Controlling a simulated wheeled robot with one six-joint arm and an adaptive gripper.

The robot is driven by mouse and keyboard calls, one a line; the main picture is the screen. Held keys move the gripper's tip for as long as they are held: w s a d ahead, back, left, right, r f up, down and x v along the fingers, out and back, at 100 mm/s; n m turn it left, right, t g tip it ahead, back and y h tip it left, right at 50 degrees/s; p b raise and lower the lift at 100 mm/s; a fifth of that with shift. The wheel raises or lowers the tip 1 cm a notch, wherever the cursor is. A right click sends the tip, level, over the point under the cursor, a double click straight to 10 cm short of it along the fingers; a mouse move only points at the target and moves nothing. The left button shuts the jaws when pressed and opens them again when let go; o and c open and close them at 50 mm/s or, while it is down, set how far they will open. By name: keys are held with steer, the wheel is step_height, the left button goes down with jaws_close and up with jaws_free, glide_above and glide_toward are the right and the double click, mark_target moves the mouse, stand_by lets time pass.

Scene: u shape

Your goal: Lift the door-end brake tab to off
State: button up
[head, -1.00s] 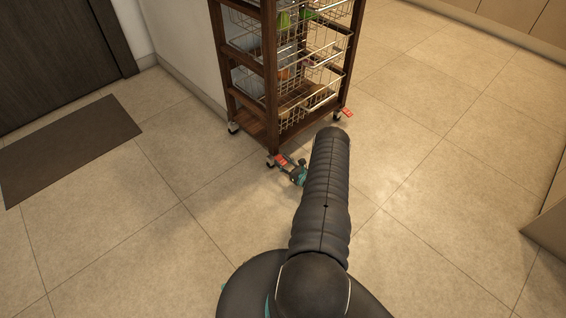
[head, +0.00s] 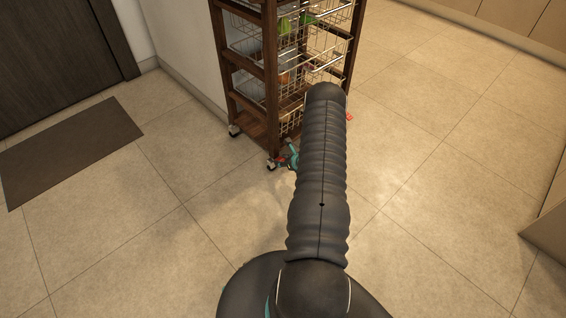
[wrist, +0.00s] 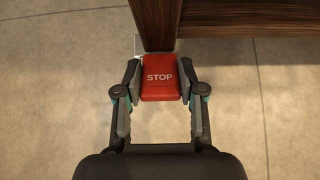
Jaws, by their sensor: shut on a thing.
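The red brake tab marked STOP (wrist: 160,78) sits at the foot of a dark wooden cart post in the wrist view. My gripper (wrist: 160,82) has a finger against each side of the tab and is shut on it. In the head view my gripper (head: 287,157) is at the cart's near bottom corner, partly hidden by my arm. The tab is only a small red patch there, so its tilt is hard to tell. The cart (head: 270,85) stands upright with wire baskets on its shelves.
Another red tab (head: 349,116) shows at the cart's right corner, mostly behind my arm. A caster (head: 234,130) stands at the left corner near the wall (head: 185,50). A dark door (head: 60,55) and a mat (head: 70,150) are at left. The floor in front is clear.

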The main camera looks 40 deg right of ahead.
steer(key=shift+w+r+g, duration=0.1)
steer(key=shift+w+g, duration=0.05)
steer(key=shift+g, duration=0.25)
steer(key=o, duration=1.2)
steer(key=shift+a, duration=0.1)
steer(key=shift+c, duration=0.2)
steer(key=shift+r, duration=0.1)
steer(key=v, duration=1.1)
steer(key=shift+s+r, duration=0.2)
steer(key=shift+s, duration=0.2)
